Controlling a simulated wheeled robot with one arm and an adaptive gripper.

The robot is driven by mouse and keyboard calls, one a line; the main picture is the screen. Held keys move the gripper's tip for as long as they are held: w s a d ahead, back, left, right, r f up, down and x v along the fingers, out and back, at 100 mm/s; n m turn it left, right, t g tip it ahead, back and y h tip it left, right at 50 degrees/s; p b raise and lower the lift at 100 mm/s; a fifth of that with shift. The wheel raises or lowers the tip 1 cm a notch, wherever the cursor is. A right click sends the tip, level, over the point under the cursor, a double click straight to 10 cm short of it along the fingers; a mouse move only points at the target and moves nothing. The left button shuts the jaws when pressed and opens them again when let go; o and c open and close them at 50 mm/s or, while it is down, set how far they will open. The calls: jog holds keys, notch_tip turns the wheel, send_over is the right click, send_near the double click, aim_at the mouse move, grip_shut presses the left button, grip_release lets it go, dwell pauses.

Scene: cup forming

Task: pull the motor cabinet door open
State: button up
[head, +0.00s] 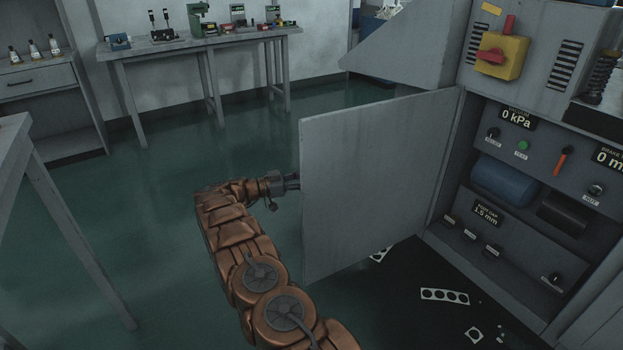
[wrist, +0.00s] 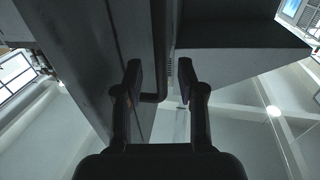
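The motor cabinet door (head: 375,180) is a plain grey panel, swung well out from the cabinet (head: 480,195); its hinge side is at the right and its free edge at the left. The inside of the cabinet is exposed. My gripper (head: 292,181) is at the door's free edge, with its tips partly hidden behind it. In the wrist view my gripper (wrist: 160,82) has its two dark fingers apart. A dark bent handle (wrist: 154,97) shows between them, beside the grey door (wrist: 85,60). No finger is clearly pressed on the handle.
The cabinet holds gauges, knobs and a blue cylinder (head: 504,184). Punched metal scraps (head: 444,295) lie on the floor in front. A workbench (head: 165,45) with tools stands at the back, and a grey table (head: 50,180) is at the left. The green floor between is clear.

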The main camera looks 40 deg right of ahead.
jog(key=v, duration=0.9)
jog(key=shift+w+a, duration=0.1)
jog(key=shift+w, duration=0.05)
